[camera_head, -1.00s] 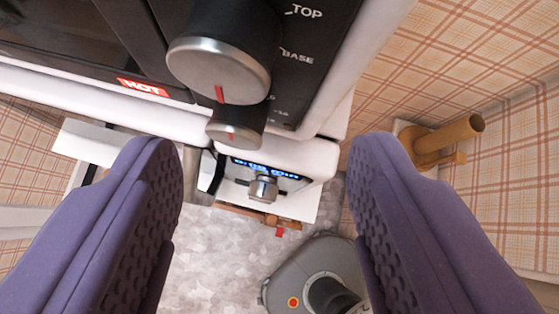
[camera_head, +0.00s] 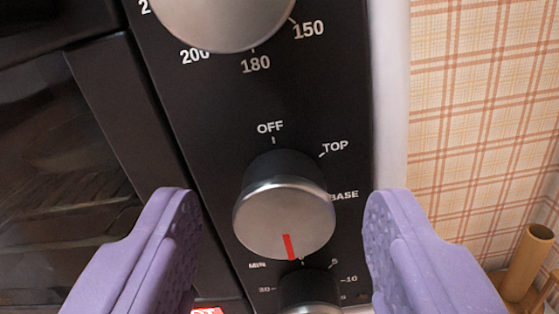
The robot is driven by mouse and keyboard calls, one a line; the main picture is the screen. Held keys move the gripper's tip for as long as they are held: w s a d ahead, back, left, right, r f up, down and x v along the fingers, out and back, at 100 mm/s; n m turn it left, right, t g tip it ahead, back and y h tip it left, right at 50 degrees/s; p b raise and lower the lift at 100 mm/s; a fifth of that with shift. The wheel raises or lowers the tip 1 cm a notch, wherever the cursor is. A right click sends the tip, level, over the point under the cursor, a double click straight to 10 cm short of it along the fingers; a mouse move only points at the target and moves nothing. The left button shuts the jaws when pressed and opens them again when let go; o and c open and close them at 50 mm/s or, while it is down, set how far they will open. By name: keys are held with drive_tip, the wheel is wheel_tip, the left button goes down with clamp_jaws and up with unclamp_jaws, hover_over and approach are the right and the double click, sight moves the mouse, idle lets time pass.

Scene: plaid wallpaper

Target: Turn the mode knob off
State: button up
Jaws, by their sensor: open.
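The mode knob (camera_head: 283,215) is a round dial with a silver face and black side, in the middle of the black control panel (camera_head: 210,110). Its red mark points down, away from the OFF label (camera_head: 270,127) above it. TOP and BASE labels are printed to its upper right and right. My gripper (camera_head: 282,225) is open, with purple padded fingers to the left and right of the knob. Both fingers appear apart from it, and nothing is held.
A temperature knob (camera_head: 225,18) is above, and a timer knob (camera_head: 308,290) is just below the mode knob. The dark oven door (camera_head: 75,170) lies left. A wooden peg (camera_head: 528,262) sticks out at lower right by the plaid wall (camera_head: 475,130).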

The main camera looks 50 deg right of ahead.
drive_tip(key=shift+w+d, duration=0.25)
drive_tip(key=shift+d, duration=0.2)
drive_tip(key=c, duration=1)
drive_tip(key=shift+c, duration=0.2)
